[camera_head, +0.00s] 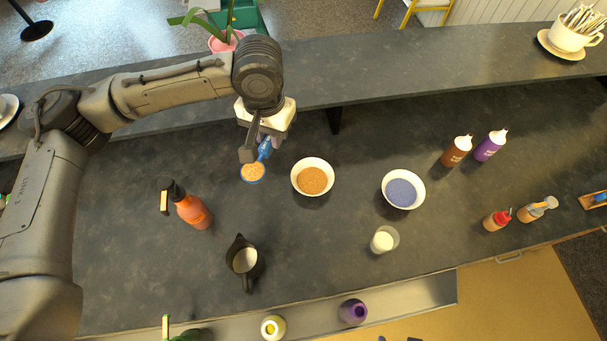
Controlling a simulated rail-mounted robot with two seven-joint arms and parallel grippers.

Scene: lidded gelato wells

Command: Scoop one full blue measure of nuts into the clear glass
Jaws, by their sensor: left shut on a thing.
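My left gripper (257,141) is shut on the blue measure (264,148), a scoop with a blue handle. The measure's cup is filled with tan-brown nuts (253,172) and looks about level. It is held just left of a white bowl (296,180) of brown nuts (313,180); its height above the counter is hard to tell. The clear glass (393,234) stands to the lower right, with something white in it. My right gripper is not in view.
A second white bowl (417,204) holds blue-purple grains. An orange bottle (193,212) and a dark pitcher (239,262) stand left and front. Brown (456,151) and purple (489,146) bottles stand at right. A raised ledge (400,75) runs behind. The counter between bowls and glass is clear.

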